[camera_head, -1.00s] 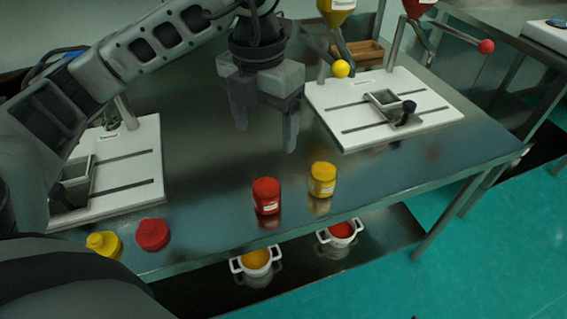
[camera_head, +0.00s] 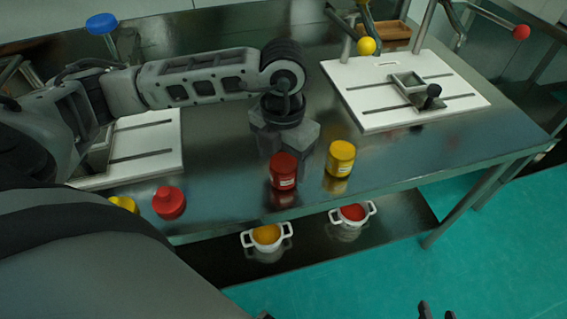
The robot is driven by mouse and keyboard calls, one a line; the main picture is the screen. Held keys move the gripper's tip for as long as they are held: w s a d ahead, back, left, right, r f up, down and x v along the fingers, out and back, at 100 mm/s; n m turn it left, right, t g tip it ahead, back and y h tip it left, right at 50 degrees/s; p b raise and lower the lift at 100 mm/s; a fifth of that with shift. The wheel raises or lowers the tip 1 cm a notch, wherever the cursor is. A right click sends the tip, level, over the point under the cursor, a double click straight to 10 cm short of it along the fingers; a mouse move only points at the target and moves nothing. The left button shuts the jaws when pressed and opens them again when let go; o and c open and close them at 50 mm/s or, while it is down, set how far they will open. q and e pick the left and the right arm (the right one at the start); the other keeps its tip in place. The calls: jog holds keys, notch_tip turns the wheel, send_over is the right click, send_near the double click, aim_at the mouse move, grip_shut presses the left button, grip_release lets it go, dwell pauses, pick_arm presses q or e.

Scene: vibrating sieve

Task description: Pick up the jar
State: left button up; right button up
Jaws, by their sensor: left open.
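A red jar (camera_head: 284,172) with a white label stands upright near the front edge of the steel table. A yellow jar (camera_head: 341,158) stands upright to its right. My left gripper (camera_head: 287,160) is open and low over the table, pointing down right behind the red jar. The red jar hides part of its fingers, and I cannot tell whether they touch it. Dark tips at the bottom edge seem to be my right gripper (camera_head: 437,311), well below and in front of the table; most of it is out of frame.
A red lid-like piece (camera_head: 170,203) and a yellow one (camera_head: 123,204) lie at the front left. White sieve bases stand at right (camera_head: 372,113) and left (camera_head: 160,160). White pots with orange (camera_head: 266,236) and red (camera_head: 353,214) contents sit on the lower shelf.

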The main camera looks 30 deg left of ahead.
pick_arm(q)
jog(key=shift+f, duration=0.75)
jog(key=c, duration=1.1)
jog(key=shift+o, duration=0.2)
jog(key=shift+r, duration=0.2)
